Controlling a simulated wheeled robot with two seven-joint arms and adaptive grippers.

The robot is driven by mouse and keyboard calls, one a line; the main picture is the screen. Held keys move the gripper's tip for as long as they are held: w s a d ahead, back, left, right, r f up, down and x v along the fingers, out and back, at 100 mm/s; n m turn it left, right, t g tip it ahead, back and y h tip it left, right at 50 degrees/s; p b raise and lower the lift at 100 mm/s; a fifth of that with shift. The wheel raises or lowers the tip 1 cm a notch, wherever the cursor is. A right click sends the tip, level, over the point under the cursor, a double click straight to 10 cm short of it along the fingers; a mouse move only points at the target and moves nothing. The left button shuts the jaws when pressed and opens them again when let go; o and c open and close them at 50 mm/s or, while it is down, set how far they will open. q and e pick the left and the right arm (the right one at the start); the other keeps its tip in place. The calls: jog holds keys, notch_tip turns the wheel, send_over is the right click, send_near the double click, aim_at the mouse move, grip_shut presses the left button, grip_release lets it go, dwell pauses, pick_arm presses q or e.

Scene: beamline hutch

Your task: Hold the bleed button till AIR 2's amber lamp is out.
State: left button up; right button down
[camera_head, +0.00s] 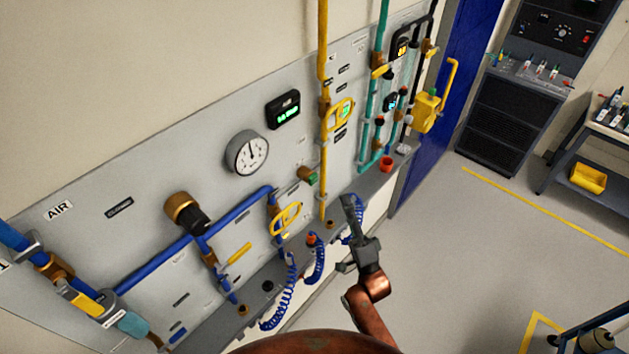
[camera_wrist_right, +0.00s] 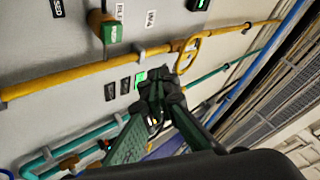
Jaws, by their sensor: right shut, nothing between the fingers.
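The panel (camera_head: 120,255) carries the blue AIR line. A brass-and-green button (camera_head: 308,176) stands out from it right of the blue pipe; a partly readable label beside the same button (camera_wrist_right: 110,32) in the right wrist view begins "BLE". A small amber spot (camera_head: 285,236) shows below the yellow ring handle (camera_head: 286,217) on the blue line; I cannot read whether it is AIR 2's lamp. My right gripper (camera_head: 349,203) is shut and empty, to the right of and below the button in the head view, apart from it. Its closed fingertips also show in the wrist view (camera_wrist_right: 158,82).
A yellow pipe (camera_head: 324,60) with a ring handle and green pipes (camera_head: 380,40) lie right of the button. A round gauge (camera_head: 247,153) and a green-lit display (camera_head: 284,110) are above it. Coiled blue hoses (camera_head: 290,280) hang below. Open floor (camera_head: 470,260) lies to the right.

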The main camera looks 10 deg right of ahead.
aim_at(317, 175)
jog(key=w+a+b, duration=0.2)
jog(key=w+a, duration=0.3)
jog(key=w, duration=0.1)
jog(key=shift+w, duration=0.2)
dwell(1.4)
jog(key=shift+w+a, duration=0.2)
jog(key=shift+w, duration=0.1)
jog(key=shift+w+a+b, duration=0.3)
jog(key=shift+w+a, duration=0.1)
jog(key=shift+w, duration=0.05)
dwell(1.0)
jog(key=shift+s+d, duration=0.1)
dwell(2.9)
jog(key=shift+s+d+p, duration=0.4)
jog(key=shift+s+d, duration=0.15)
jog(key=shift+s, duration=0.15)
jog(key=shift+s+d+p, duration=0.45)
jog(key=shift+s+d, duration=0.35)
jog(key=shift+s, duration=0.2)
jog(key=shift+s+d+p, duration=0.4)
jog(key=shift+s+d, duration=0.35)
jog(key=shift+s, duration=0.25)
